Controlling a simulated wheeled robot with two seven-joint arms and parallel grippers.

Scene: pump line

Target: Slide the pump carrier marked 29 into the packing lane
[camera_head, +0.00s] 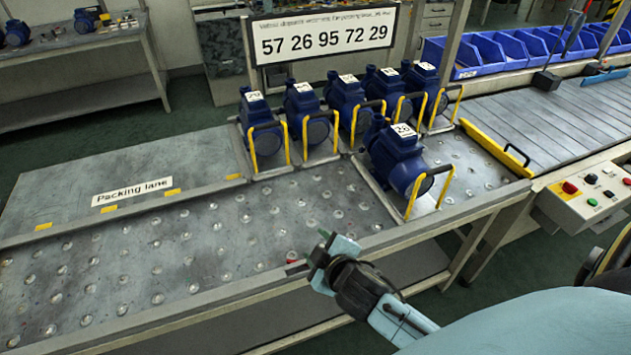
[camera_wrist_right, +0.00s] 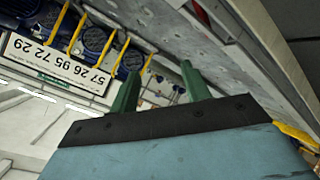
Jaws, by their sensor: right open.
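Several blue pumps stand on grey carriers with yellow handles at the back of the ball-studded table. The leftmost pump carrier (camera_head: 265,135) has a white label that seems to read 29, though it is small. Another pump carrier (camera_head: 400,165) stands forward of the row, its label perhaps 26 or 28. The packing lane (camera_head: 100,237) stretches left, with a "Packing lane" sign (camera_head: 132,191) on the plate behind it. My right gripper (camera_head: 310,256) is open and empty at the table's front edge, apart from every carrier. Its green fingers stand apart in the wrist view (camera_wrist_right: 160,86). My left gripper is out of view.
A number board (camera_head: 325,36) reading 57 26 95 72 29 stands behind the row. A yellow-edged gate (camera_head: 495,150) and roller conveyor (camera_head: 555,120) lie right, near a button box (camera_head: 590,195). The studded surface left of the carriers is clear.

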